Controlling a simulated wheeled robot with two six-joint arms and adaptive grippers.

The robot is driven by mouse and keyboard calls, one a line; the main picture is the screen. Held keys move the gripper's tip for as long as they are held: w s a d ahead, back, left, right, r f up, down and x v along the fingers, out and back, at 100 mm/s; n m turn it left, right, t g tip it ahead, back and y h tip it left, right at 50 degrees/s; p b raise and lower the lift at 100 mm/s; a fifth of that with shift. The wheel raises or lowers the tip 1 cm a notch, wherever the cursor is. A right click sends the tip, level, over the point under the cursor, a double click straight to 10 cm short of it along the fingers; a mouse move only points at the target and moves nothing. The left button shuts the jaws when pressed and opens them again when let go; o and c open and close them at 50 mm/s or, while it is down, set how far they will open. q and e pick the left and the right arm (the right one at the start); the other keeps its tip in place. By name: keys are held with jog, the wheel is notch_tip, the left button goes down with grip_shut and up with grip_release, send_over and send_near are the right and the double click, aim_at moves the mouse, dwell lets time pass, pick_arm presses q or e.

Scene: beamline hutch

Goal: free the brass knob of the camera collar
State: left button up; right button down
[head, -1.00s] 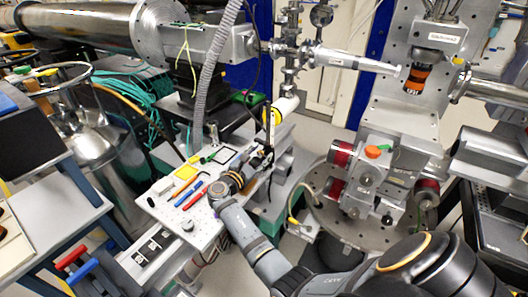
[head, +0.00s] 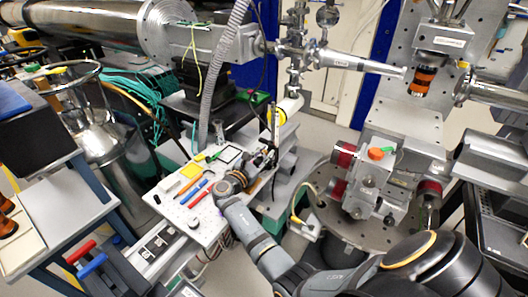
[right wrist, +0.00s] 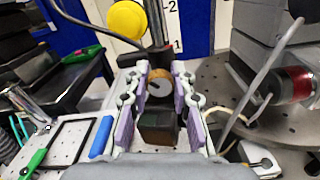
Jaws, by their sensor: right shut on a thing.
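In the right wrist view the brass knob (right wrist: 159,75) has a ribbed brass rim and a pale round face. My right gripper (right wrist: 160,92) is shut on it, with one purple-padded finger on each side. A dark block (right wrist: 157,128) lies between the fingers, nearer the camera. A dark upright post (right wrist: 156,22) rises behind the knob. In the head view my right arm reaches from the lower right to the post at the board's right edge. The knob and collar are too small and covered to make out there. My left gripper is not in view.
A perforated board (head: 210,222) beside the gripper carries several coloured tools and a black frame (head: 229,155). A yellow disc (head: 278,118) is close behind the post. A round perforated plate (head: 322,213) with a metal stage stands to the right. A grey hose (head: 215,75) hangs behind.

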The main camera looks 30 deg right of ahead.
jog(key=n+p, duration=0.4)
jog(key=shift+w+r+p, duration=0.1)
jog(key=shift+r+p, duration=0.2)
jog(key=shift+p, duration=0.05)
jog(key=n+p, duration=0.2)
jog(key=n, duration=0.1)
jog(key=shift+f+n, duration=0.15)
jog(key=shift+n, duration=0.15)
jog(key=shift+f+n+p, duration=0.1)
jog(key=shift+n+p, duration=0.7)
jog(key=shift+n, duration=0.2)
jog(key=shift+f, duration=0.1)
jog(key=c, duration=1.1)
grip_release()
